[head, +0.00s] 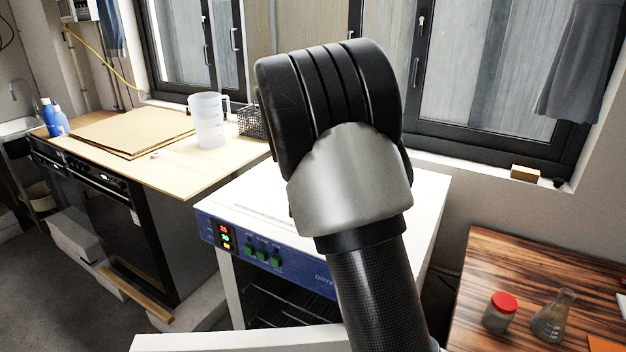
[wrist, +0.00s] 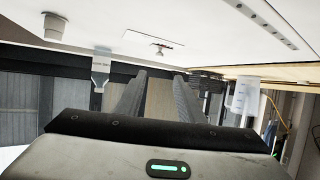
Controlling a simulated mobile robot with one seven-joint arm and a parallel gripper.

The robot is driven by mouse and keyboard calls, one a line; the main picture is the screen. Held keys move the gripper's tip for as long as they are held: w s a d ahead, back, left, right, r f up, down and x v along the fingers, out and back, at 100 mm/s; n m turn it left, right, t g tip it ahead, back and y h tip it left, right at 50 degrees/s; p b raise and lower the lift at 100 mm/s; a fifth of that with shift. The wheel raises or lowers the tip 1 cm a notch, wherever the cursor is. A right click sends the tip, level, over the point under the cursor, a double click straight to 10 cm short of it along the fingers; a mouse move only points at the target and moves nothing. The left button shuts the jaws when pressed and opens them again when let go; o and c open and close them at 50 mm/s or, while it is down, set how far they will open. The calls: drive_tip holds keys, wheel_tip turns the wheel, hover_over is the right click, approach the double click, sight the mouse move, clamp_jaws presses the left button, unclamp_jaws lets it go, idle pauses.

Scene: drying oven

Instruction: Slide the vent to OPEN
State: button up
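The drying oven (head: 425,205) is a white box with a blue front panel, and its top is partly hidden by my arm in the head view. In the wrist view, which looks upside down, the oven's white top (wrist: 85,15) fills the upper part. A small vent plate (wrist: 140,38) lies on it, with a little metal knob and a red mark. I cannot read its lettering or setting. My gripper (wrist: 161,78) is open and empty, its two fingers apart and pointing toward the vent area without visible contact. In the head view my arm hides the fingers and vent.
A wooden bench (head: 170,170) at left holds a clear jug (head: 208,122) and a wire basket (head: 251,121). A dark wood table (head: 490,270) at right holds a red-lidded jar (head: 499,313) and a flask (head: 552,316). Windows stand behind the oven.

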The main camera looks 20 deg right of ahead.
drive_tip(key=b+x, duration=0.1)
drive_tip(key=x, duration=1.6)
drive_tip(key=shift+w+d, duration=0.25)
drive_tip(key=shift+d, duration=0.05)
drive_tip(key=shift+c, duration=0.5)
clamp_jaws()
